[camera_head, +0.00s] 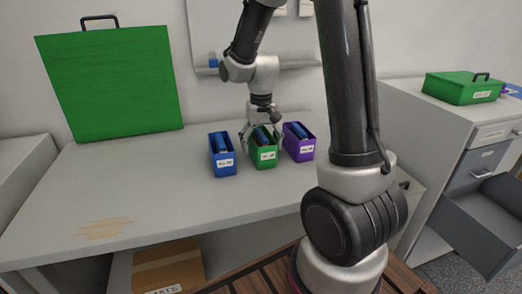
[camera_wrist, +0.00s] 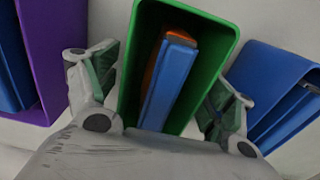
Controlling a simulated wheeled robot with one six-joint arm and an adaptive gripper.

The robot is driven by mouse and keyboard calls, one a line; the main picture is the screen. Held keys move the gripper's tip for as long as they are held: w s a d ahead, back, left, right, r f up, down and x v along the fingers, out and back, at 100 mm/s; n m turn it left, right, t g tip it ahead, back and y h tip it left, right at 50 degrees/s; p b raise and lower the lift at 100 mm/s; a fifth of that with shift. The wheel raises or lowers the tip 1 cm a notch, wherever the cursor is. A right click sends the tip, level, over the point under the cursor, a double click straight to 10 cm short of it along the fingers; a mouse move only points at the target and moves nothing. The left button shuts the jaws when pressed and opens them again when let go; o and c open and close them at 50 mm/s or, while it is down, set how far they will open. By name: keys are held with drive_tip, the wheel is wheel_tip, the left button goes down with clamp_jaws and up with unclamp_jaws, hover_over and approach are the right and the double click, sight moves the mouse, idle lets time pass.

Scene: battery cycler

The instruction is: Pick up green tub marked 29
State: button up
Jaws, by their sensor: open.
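The green tub (camera_head: 265,158) stands on the grey bench between a blue tub and a purple tub. Its white front label is too small to read for certain. In the wrist view the green tub (camera_wrist: 206,92) holds a blue block and an orange piece. My gripper (camera_head: 262,135) is over the green tub, pointing down. In the wrist view my gripper (camera_wrist: 160,95) is open, with one finger on each side of the tub. I cannot tell whether the fingers touch its walls.
The blue tub (camera_head: 222,165) is close on the left and the purple tub (camera_head: 300,150) close on the right. A large green panel with a handle (camera_head: 112,85) leans on the wall. A green case (camera_head: 462,90) sits on the right cabinet, which has an open drawer (camera_head: 485,220). The bench's left part is clear.

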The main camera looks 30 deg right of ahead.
drive_tip(key=shift+f, duration=0.25)
drive_tip(key=c, duration=1.3)
drive_tip(key=shift+c, duration=0.2)
drive_tip(key=shift+r, duration=0.15)
